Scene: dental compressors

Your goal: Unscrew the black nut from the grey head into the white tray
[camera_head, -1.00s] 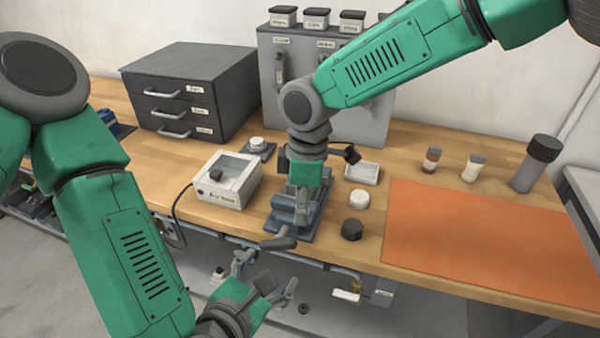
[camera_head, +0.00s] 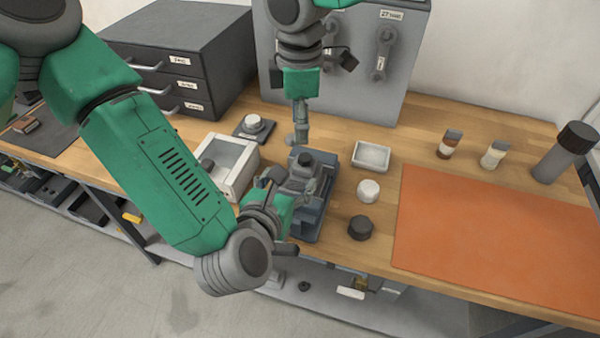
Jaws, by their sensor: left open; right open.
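The grey head (camera_head: 311,171) sits in the blue-grey vise (camera_head: 306,226) on the bench. A small black nut (camera_head: 305,159) shows on top of it. My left gripper (camera_head: 298,186) is open at the front left of the grey head. Its fingers overlap the head in the picture, and I cannot tell whether they touch. My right gripper (camera_head: 299,138) points down, open, above and behind the head, apart from the nut.
An orange mat (camera_head: 490,225) covers the right bench. A drawer cabinet (camera_head: 190,60) and a grey tool panel (camera_head: 390,85) stand behind.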

